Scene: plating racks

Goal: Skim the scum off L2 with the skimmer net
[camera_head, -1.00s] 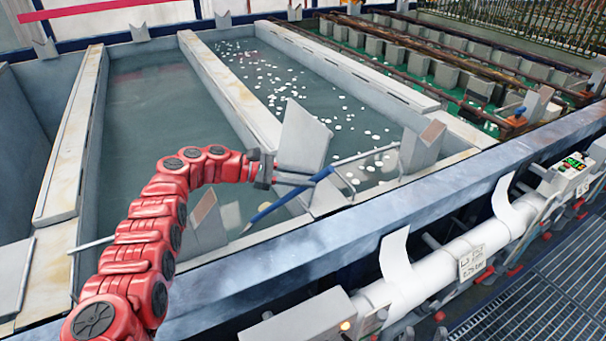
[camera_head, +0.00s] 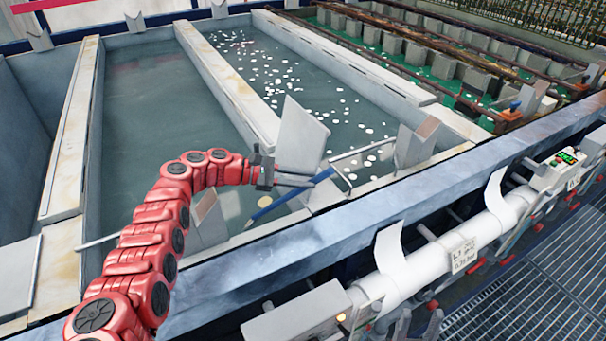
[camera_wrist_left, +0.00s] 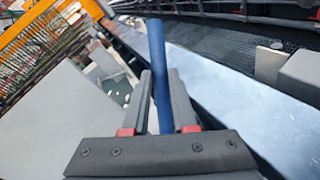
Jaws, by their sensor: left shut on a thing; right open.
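My left gripper (camera_head: 311,181) is shut on the blue handle of the skimmer net (camera_head: 268,209), above the front edge of the tanks. In the left wrist view the blue handle (camera_wrist_left: 157,50) stands between the two fingers (camera_wrist_left: 160,75). In the head view the handle slopes from lower left to upper right. A thin grey bent rod (camera_head: 362,152) lies beyond its upper end; I cannot tell whether it is the net's rim. White scum flakes (camera_head: 320,100) float on the right-hand water tank. No L2 label is readable. My right gripper is not in view.
A pale divider wall (camera_head: 225,85) separates the scum tank from the clearer left tank (camera_head: 140,120). Grey upright plates (camera_head: 300,135) stand near my left gripper. A blue-grey rail (camera_head: 330,235) runs along the front, with a white pipe and an L1 tag (camera_head: 465,254) before it.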

